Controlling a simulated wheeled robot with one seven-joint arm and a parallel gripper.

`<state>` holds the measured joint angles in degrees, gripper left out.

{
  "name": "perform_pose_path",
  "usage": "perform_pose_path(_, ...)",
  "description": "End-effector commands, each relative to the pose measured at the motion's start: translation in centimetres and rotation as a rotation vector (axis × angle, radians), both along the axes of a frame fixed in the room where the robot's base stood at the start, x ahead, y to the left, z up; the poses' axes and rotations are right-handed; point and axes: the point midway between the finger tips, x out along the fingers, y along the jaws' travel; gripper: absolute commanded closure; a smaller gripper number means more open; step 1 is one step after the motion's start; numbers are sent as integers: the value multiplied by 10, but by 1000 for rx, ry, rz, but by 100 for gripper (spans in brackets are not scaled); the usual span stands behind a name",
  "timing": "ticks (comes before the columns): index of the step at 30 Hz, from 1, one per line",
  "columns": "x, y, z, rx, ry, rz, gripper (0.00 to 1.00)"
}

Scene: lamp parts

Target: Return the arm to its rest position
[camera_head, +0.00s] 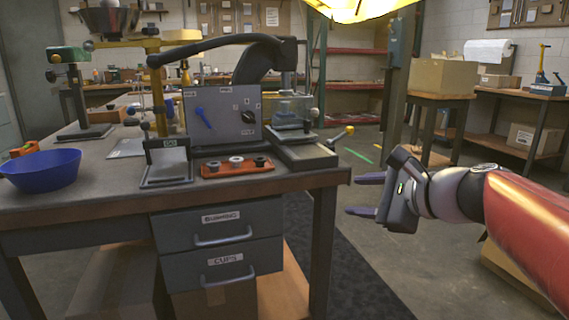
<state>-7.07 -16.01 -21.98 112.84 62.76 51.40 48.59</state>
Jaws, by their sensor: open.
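My gripper (367,195) is open and empty. Its two purple fingers point left, in the air just right of the workbench's right edge, apart from the bench. My red arm comes in from the lower right. No lamp part is between the fingers. A yellow lamp-like shade (358,9) shows at the top edge, cut off by the frame.
The workbench (105,192) holds a grey press machine (222,117), a blue bowl (42,169) and an orange tray (237,166). Its drawers (223,265) are shut. A cardboard box (442,77) sits on a stand behind my arm. Floor right of the bench is mostly free.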

Motion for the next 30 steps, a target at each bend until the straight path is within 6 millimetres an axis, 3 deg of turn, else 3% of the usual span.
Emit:
perform_pose_path(7,-106,25,-85,-733,-115,409,55)
perform_pose_path(9,-136,22,-113,-977,-152,565,55)
perform_pose_path(13,-177,8,-150,-1338,-194,821,55)
perform_pose_path(19,-203,-10,-172,-1604,-209,1032,55)
perform_pose_path(30,-204,-12,-175,-1626,-209,1053,55)
